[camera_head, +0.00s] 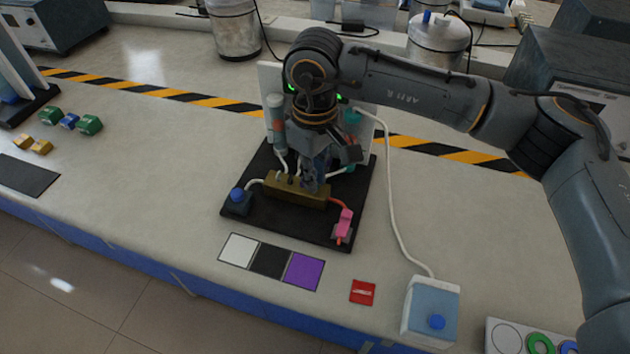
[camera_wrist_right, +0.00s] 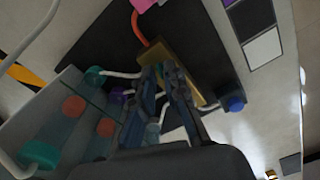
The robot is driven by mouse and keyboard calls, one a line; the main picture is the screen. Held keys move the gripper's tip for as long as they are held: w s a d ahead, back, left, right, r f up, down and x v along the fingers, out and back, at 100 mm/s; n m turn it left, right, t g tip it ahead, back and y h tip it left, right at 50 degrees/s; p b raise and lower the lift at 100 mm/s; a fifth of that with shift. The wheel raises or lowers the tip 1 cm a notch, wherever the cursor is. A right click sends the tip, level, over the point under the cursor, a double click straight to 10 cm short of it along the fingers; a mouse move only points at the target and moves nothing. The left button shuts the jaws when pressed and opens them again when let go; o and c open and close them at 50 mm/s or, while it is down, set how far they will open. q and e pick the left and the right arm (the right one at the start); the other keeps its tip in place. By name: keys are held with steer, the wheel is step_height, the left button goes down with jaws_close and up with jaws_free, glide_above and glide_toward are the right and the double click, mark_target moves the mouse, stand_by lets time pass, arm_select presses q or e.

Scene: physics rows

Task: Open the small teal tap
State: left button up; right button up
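A teal part (camera_head: 349,167) shows low behind my right gripper in the head view. A second teal part (camera_head: 353,116) is higher, by the upright panel. In the wrist view, a smaller teal knob (camera_wrist_right: 95,77) has a white tube, and a larger teal part (camera_wrist_right: 40,154) is at lower left. I cannot tell which is the tap. My right gripper (camera_head: 315,186) points down at the brass block (camera_head: 288,192). In the wrist view its fingertips (camera_wrist_right: 162,70) are close together over the block (camera_wrist_right: 190,66). Whether anything is between them is hidden. My left gripper is out of view.
The block sits on a black base board (camera_head: 282,223) with a blue knob (camera_head: 238,195) and a pink clip (camera_head: 344,222). An upright panel with tubes (camera_head: 277,118) stands behind. A white hose runs to a blue-topped box (camera_head: 428,304).

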steer(key=shift+r+p, duration=0.65)
steer(key=shift+r, duration=1.15)
steer(key=shift+r+p, duration=0.55)
steer(key=shift+r, duration=0.95)
